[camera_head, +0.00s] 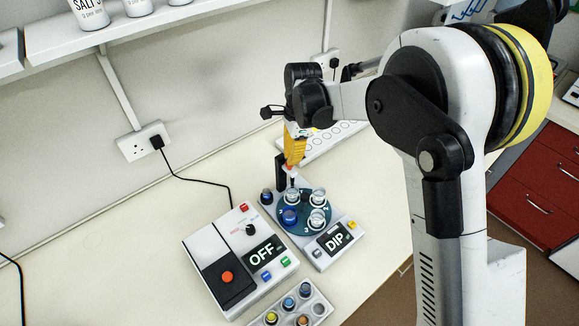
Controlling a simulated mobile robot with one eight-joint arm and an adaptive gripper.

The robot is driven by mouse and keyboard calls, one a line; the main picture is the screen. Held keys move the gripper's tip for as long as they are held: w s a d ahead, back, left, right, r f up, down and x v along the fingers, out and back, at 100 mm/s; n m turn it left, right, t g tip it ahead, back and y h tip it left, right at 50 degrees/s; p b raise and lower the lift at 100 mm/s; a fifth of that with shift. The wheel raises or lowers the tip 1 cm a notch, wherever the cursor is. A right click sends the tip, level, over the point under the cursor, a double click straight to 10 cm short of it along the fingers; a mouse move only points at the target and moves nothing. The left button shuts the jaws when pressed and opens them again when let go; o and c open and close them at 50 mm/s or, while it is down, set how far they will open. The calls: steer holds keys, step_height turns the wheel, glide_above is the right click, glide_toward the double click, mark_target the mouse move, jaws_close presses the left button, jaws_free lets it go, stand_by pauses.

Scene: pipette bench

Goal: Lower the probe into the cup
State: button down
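The dip device (320,245) stands on the bench, with a dark display reading "DIP". It carries a round teal turntable (303,212) holding several small cups. One cup (289,216) is blue; others, such as the cup at the right (319,195), look clear or whitish. A dark upright post (281,172) rises at the device's back. My gripper (291,168) is at the end of my arm, just above the back of the turntable, beside this post. A yellow-orange part shows there. The probe cannot be clearly told apart from the post and my gripper. My fingertips are too small and overlapped to read.
A control box (207,244) with an "OFF" display, a red button and a knob stands left of the device. A grey rack (318,308) with coloured vials lies in front. A white keyboard-like strip (335,139) lies behind. The bench's left side is clear.

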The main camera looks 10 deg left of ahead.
mark_target(292, 168)
steer(key=shift+f, duration=0.2)
step_height(292, 168, down, 6)
steer(key=b, duration=0.4)
steer(key=shift+r+b, duration=0.25)
steer(key=shift+b, duration=0.05)
steer(key=shift+r, duration=0.25)
steer(key=shift+d+r, duration=0.1)
steer(key=shift+d, duration=0.05)
steer(key=shift+w+d+r+p, duration=0.15)
steer(key=shift+w+d+r, duration=0.15)
steer(key=shift+d, duration=0.3)
steer(key=shift+w+d+r+p, duration=0.15)
steer(key=shift+w+d, duration=0.2)
steer(key=shift+d, duration=0.25)
step_height(292, 168, up, 12)
steer(key=d, duration=0.1)
steer(key=shift+w, duration=0.25)
